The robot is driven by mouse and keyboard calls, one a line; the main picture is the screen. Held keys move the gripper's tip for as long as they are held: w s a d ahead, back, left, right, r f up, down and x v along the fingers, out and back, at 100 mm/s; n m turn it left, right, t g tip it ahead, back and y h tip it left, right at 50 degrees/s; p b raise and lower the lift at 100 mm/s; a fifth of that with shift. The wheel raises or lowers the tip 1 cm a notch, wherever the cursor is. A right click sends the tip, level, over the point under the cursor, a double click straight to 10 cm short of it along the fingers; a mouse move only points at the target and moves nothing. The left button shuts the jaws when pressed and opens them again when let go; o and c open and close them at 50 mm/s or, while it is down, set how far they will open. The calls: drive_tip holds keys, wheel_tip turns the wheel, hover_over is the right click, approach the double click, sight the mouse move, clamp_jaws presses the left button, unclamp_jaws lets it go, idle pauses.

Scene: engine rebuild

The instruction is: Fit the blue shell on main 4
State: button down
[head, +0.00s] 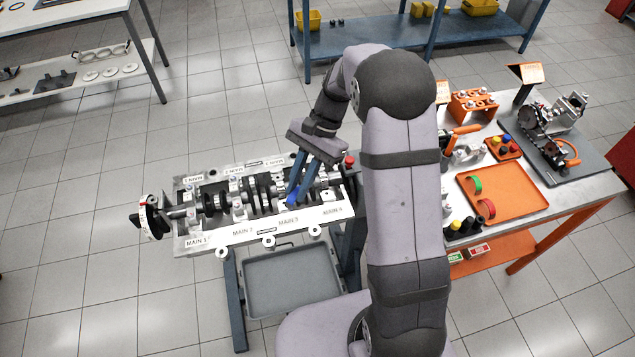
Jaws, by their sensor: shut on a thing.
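The blue shell (292,197) shows as a small bright blue patch between the fingertips of my gripper (296,199). My gripper is shut on it, tilted, with its fingers pointing down and slightly left. The tips are over the crankshaft bed of the engine block (215,243), near the MAIN 3 label (288,220) and left of the MAIN 4 label (333,210). The crankshaft (262,193) lies along the block. The main 4 spot is partly hidden by my fingers and arm. I cannot tell whether the shell touches anything below it.
On the right bench an orange tray (507,208) holds a green shell (475,184) and a red shell (486,207). A small orange tray (503,148) holds coloured pieces. A grey drip tray (293,283) sits under the block. A red knob (350,160) stands at the block's right end.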

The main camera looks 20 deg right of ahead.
drive_tip(key=w+d+m+t+h, duration=0.2)
drive_tip(key=w+d+m+t, duration=0.2)
drive_tip(key=m, duration=0.8)
drive_tip(key=w+d+f+m+t+h, duration=0.1)
drive_tip(key=w+d+m+t+h, duration=0.2)
drive_tip(key=m, duration=1)
drive_tip(key=w+d+t, duration=0.2)
drive_tip(key=w, duration=0.1)
drive_tip(key=shift+w+f+t+h, duration=0.2)
drive_tip(key=shift+t+h, duration=0.1)
drive_tip(key=shift+t, duration=0.1)
drive_tip(key=shift+f, duration=0.1)
drive_tip(key=shift+f+b, duration=2.9)
drive_tip(key=shift+b, duration=0.2)
drive_tip(key=shift+f+b, duration=1.2)
drive_tip(key=shift+s+r+p, duration=0.1)
drive_tip(key=shift+r+p, duration=0.15)
drive_tip(key=shift+p, duration=0.1)
